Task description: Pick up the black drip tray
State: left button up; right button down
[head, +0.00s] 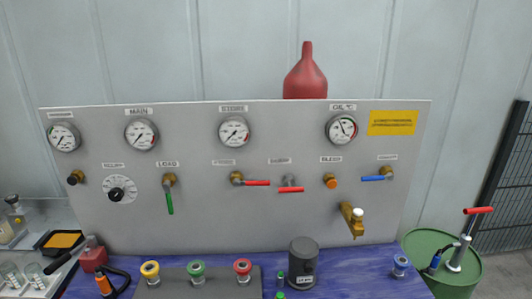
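A small black tray (43,241) with an orange surface inside it sits on the pale side table at the far left; it is the only black tray that I can make out. A black handle-like part lies close to its lower right. Neither of my grippers is in the head view.
A grey gauge panel (290,220) with valves stands behind the blue bench (345,285). On the bench are a dark plate (218,272) with coloured fittings, and a dark cylinder (303,262). Glass jars (33,272) stand near the tray. A green drum (430,245) is at right.

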aim_at(63, 241)
jog(key=u, duration=1.4)
jog(key=i+j+z, duration=0.5)
jog(key=i+j, duration=0.05)
jog(key=i, duration=0.1)
